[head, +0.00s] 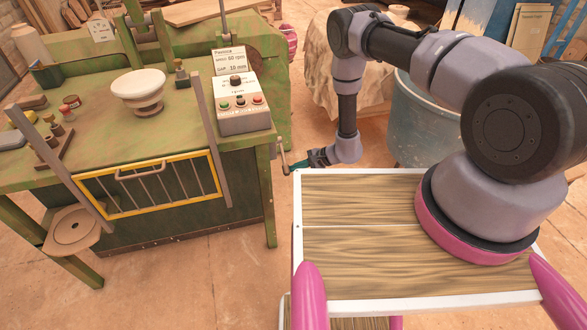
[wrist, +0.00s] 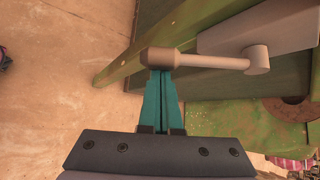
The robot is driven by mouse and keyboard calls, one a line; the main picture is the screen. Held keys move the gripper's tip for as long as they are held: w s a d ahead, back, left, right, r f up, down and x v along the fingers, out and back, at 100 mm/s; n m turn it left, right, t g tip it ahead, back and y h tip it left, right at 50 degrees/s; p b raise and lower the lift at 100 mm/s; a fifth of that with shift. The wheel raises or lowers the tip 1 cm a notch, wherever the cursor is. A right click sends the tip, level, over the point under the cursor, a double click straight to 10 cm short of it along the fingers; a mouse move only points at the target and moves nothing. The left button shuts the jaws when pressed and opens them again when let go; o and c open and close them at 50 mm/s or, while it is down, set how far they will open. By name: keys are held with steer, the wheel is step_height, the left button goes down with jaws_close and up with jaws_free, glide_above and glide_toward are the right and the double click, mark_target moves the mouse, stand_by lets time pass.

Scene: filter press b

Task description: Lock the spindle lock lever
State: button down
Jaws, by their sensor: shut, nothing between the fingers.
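The spindle lock lever (wrist: 205,62) is a grey bar on the side of the green machine. It has a round pivot boss at its right end and a brown knob (wrist: 157,60) at its left end in the wrist view. In the head view the lever (head: 281,156) shows small, beside the machine's right edge. My gripper (wrist: 162,76) has teal fingers, shut and empty. Their tips are at the knob's near edge in the wrist view; I cannot tell whether they touch it. In the head view my gripper (head: 296,166) is just right of the lever.
The green machine (head: 190,135) carries a white bowl (head: 138,88), a control box (head: 238,100) and a yellow-framed guard (head: 150,184). A blue-grey barrel (head: 415,135) stands behind my arm. Bare floor (wrist: 60,70) lies left of the lever in the wrist view.

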steer(key=shift+s+d+r+m+g+h, duration=0.1)
steer(key=shift+s+r+m+g+h, duration=0.2)
steer(key=shift+r, duration=0.5)
steer(key=shift+s+d+r+m+g+y, duration=0.1)
steer(key=shift+s+r+g, duration=0.3)
steer(key=shift+r, duration=0.45)
steer(key=shift+s+d+r+m+g+h, duration=0.1)
steer(key=shift+s+r+m+g+h, duration=0.2)
steer(key=shift+r, duration=0.5)
steer(key=shift+s, duration=0.1)
steer(key=shift+d+f, duration=0.2)
steer(key=shift+f, duration=0.15)
steer(key=w+d+r, duration=0.1)
steer(key=d+r, duration=0.3)
steer(key=d, duration=0.4)
steer(key=shift+w+r, duration=0.2)
steer(key=shift+w, duration=0.15)
steer(key=shift+d, duration=0.1)
